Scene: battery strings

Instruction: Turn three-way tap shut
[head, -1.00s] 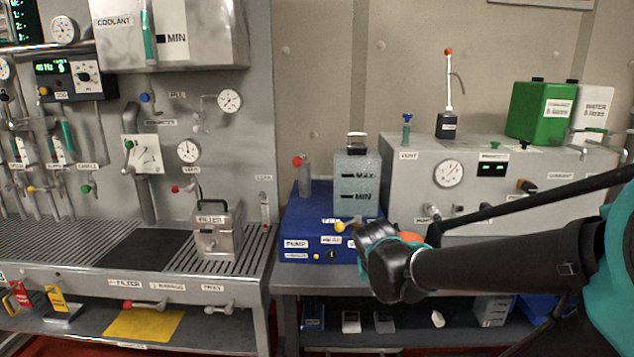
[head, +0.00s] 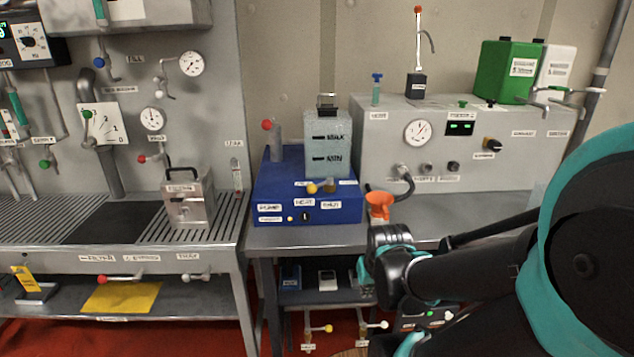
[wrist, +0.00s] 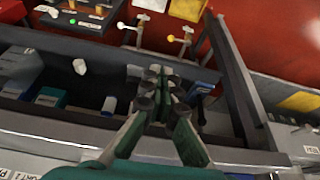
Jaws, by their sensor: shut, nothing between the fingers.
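The three-way tap is most likely the white plate (head: 103,124) with numerals and a green-tipped lever at the left wall in the head view; its label is not legible. The lever's green tip is at the plate's upper left, away from the 0 mark at lower right. My gripper (wrist: 158,75) is shut and empty in the wrist view, beneath the bench front. In the head view my wrist covers the fingers. My gripper is far right of the plate, touching no tap.
Below the bench hang a yellow-handled tap (head: 318,329) and a white-handled tap (head: 372,325). A blue pump box (head: 306,205) carries a clear tank (head: 327,145). An orange funnel (head: 378,205) stands just behind my wrist. The lower shelf holds small boxes.

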